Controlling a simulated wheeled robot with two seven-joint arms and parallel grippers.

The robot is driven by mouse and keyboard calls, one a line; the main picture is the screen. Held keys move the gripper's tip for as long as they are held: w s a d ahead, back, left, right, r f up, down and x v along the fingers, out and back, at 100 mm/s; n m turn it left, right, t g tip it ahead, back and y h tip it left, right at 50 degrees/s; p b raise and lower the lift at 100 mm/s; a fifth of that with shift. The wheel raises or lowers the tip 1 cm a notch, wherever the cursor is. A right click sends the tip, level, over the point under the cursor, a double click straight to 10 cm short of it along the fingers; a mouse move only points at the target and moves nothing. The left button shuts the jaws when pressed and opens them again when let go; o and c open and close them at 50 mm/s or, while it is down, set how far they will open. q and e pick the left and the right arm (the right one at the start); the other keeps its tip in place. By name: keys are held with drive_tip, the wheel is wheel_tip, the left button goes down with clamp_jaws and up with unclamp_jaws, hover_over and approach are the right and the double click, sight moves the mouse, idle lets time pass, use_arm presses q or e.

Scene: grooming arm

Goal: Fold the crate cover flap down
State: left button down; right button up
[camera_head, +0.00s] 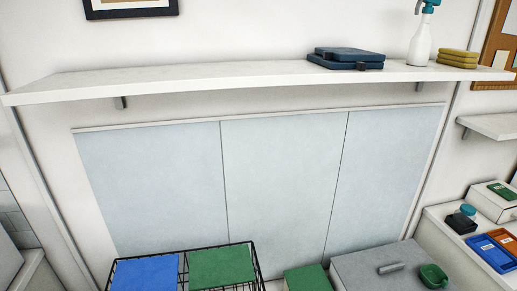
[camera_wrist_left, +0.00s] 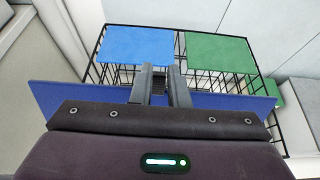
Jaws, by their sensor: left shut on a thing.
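The black wire crate (camera_wrist_left: 212,82) shows in the left wrist view, with a flat blue panel (camera_wrist_left: 138,44) and a flat green panel (camera_wrist_left: 217,53) over its top. Both panels also show at the bottom of the head view, blue (camera_head: 146,272) and green (camera_head: 221,266). A wide darker blue flap (camera_wrist_left: 60,99) spans the near side of the crate, across my left gripper (camera_wrist_left: 160,72). The left gripper is shut on this flap; its fingers and body hide the flap's middle and the exact contact. My right gripper is in neither view.
A white shelf (camera_head: 220,78) crosses above, holding dark blue folded items (camera_head: 345,58), a spray bottle (camera_head: 421,40) and yellow cloths (camera_head: 457,58). A grey box (camera_head: 365,270) stands right of the crate. Another green-topped item (camera_head: 307,279) lies between them.

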use_arm(q)
drive_tip(key=shift+r, duration=0.1)
drive_tip(key=f+v, duration=0.1)
drive_tip(key=v, duration=0.5)
drive_tip(key=shift+s, duration=0.3)
idle(0.3)
drive_tip(key=shift+d+r, duration=0.1)
drive_tip(key=s+d, duration=0.1)
drive_tip(key=s, duration=0.5)
drive_tip(key=shift+d, duration=0.25)
idle(0.4)
drive_tip(key=shift+s, duration=0.1)
drive_tip(key=s+d+f, duration=0.1)
drive_tip(key=s+f, duration=0.1)
drive_tip(key=s, duration=0.4)
idle(0.6)
drive_tip(key=shift+w+d+r, duration=0.1)
drive_tip(key=shift+d, duration=0.05)
